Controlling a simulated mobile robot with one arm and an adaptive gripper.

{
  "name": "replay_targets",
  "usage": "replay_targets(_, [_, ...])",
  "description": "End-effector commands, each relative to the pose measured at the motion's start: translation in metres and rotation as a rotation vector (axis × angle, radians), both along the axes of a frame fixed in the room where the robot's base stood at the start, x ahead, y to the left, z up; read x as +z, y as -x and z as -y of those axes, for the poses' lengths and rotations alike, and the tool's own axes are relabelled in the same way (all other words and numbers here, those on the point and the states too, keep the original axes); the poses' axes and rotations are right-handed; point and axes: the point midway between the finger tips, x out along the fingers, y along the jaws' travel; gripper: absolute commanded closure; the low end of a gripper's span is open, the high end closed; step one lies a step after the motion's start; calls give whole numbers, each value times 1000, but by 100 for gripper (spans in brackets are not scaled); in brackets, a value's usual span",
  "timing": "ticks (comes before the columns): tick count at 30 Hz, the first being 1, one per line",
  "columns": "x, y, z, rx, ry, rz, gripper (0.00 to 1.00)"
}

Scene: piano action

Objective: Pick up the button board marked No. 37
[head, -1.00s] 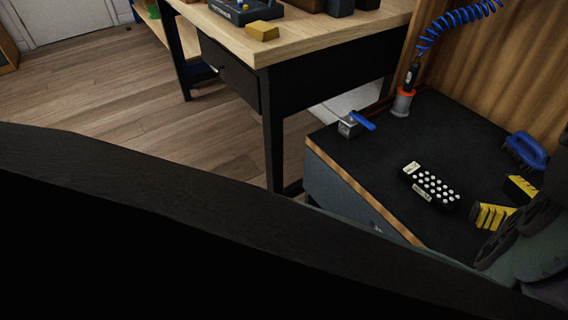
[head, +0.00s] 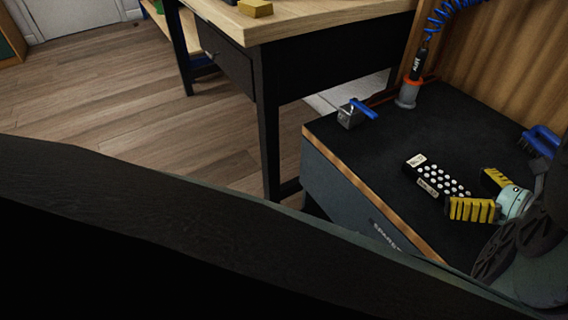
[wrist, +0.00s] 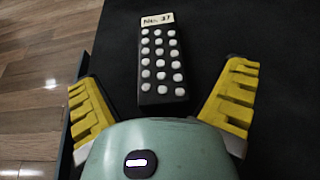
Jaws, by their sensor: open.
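The button board (head: 438,177) is a dark slab with rows of round white buttons and a pale label at one end. It lies flat on the black bench top. In the wrist view the board (wrist: 161,72) has its label reading "No. 37" at the far end. My gripper (head: 482,192) has yellow ridged fingers spread wide. In the wrist view my gripper (wrist: 165,108) is open, with the board's near end ahead of and between the fingers, not touching either. In the head view one finger is near the board's right end.
A valve with a blue lever (head: 357,112) and a tool in an orange-rimmed holder (head: 411,88) stand at the bench's back. A blue brush (head: 541,141) lies at the right. The bench's wooden edge (head: 372,195) runs along the left. Bench top behind the board is clear.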

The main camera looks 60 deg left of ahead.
Motion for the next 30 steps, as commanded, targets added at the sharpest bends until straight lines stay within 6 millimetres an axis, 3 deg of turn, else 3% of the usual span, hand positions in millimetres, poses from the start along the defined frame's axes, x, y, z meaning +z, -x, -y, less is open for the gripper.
replay_targets(3, [-9, 2, -21, 12, -3, -3, 4])
replay_targets(9, [-18, 0, -44, 8, -1, -2, 4])
replay_targets(18, [-19, 0, -47, 5, -1, -1, 4])
replay_targets(30, [-19, -1, -47, 3, -1, -1, 44])
